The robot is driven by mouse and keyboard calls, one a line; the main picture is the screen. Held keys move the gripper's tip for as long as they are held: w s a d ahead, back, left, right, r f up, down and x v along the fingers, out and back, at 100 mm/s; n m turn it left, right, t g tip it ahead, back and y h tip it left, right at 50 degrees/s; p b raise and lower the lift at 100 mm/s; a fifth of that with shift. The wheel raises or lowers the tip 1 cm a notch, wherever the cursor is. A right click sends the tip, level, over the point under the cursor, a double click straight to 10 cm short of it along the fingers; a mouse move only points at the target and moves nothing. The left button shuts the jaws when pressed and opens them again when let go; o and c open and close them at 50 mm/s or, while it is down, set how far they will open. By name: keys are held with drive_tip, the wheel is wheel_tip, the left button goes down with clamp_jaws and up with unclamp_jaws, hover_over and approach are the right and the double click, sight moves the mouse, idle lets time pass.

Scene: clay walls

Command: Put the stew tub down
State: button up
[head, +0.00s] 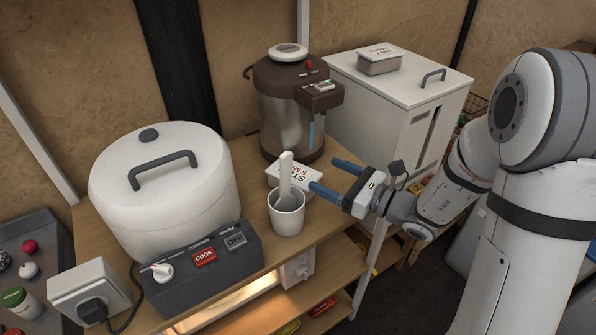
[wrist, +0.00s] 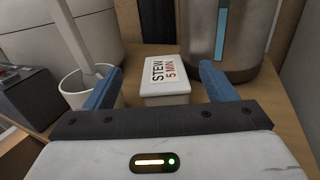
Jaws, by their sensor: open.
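The stew tub (wrist: 164,92) is a small white box labelled "STEW 5 MIN". It sits upright on the wooden counter, and it also shows in the head view (head: 284,172), partly hidden behind a white cup. My gripper (head: 328,174) is open, with blue fingers. In the wrist view its two fingertips (wrist: 160,82) stand apart on either side of the tub's line, with the tub ahead between them. I see no finger touching the tub.
The white cup (head: 287,217) with a spatula stands close by the left finger. A steel urn (head: 290,112) stands behind the tub. A large white cooker (head: 165,190) and its control box (head: 203,270) fill the left. A white cabinet (head: 400,100) stands to the right.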

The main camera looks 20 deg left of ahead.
sight(303, 176)
wheel_tip(303, 176, down, 4)
drive_tip(key=b, duration=0.3)
drive_tip(key=shift+s+f, duration=0.1)
drive_tip(key=shift+f, duration=0.05)
drive_tip(key=shift+w+f+b, duration=0.2)
drive_tip(key=shift+f+b, duration=0.05)
drive_tip(key=shift+b, duration=0.05)
drive_tip(key=shift+r+x, duration=0.15)
drive_tip(key=shift+x, duration=1.8)
drive_tip(key=shift+r+x, duration=0.1)
drive_tip(key=shift+x, duration=1.8)
drive_tip(key=shift+c, duration=0.5)
drive_tip(key=c, duration=0.9)
drive_tip(key=shift+c, duration=0.2)
